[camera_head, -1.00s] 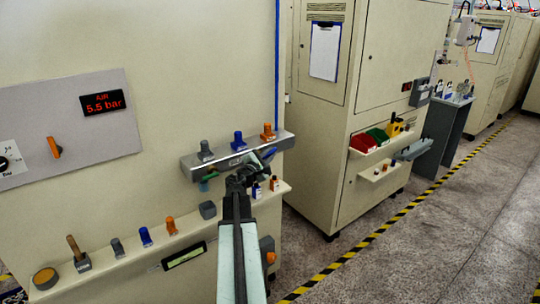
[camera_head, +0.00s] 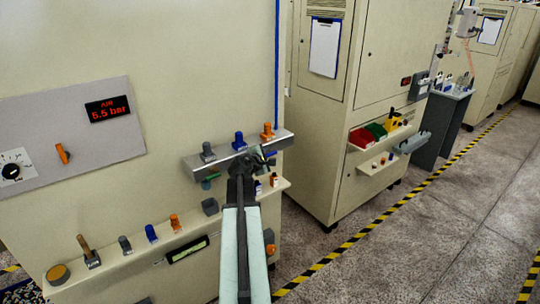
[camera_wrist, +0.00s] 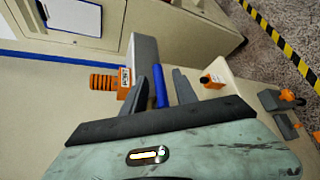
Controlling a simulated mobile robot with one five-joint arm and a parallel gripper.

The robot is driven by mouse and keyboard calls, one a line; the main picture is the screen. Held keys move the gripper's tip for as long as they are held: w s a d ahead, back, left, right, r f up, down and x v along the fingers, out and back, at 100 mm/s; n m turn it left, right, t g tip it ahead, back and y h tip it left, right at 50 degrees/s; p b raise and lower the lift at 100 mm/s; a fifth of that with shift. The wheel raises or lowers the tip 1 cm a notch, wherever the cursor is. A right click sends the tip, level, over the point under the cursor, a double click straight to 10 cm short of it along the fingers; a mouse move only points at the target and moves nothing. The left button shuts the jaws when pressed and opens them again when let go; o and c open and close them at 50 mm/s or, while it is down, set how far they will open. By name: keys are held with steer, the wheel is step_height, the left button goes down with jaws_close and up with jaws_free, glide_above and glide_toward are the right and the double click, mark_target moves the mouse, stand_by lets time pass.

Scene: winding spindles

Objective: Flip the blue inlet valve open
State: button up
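A grey manifold bar (camera_head: 222,162) on the machine front carries grey, blue (camera_head: 239,141) and orange (camera_head: 267,131) ribbed knobs on top. A blue lever (camera_wrist: 160,87), apparently the inlet valve's, shows in the wrist view between the fingers of my gripper (camera_wrist: 164,84). In the head view, my gripper (camera_head: 253,161) is at the bar's front, hiding most of the lever. The fingers stand apart on either side of the lever; I cannot tell whether either touches it. A green lever (camera_head: 211,176) hangs under the bar to the left.
A lower shelf (camera_head: 130,257) holds a brush, a round tin and several knobs. Small bottles (camera_head: 274,180) stand on its right end, close to my gripper. The panel at left reads 5.5 bar (camera_head: 107,108). Open floor lies right of the striped line (camera_head: 380,229).

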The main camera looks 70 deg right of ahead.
steer(key=shift+a+r, duration=0.1)
steer(key=p+v, duration=0.2)
steer(key=v, duration=0.5)
steer(key=shift+a, duration=0.3)
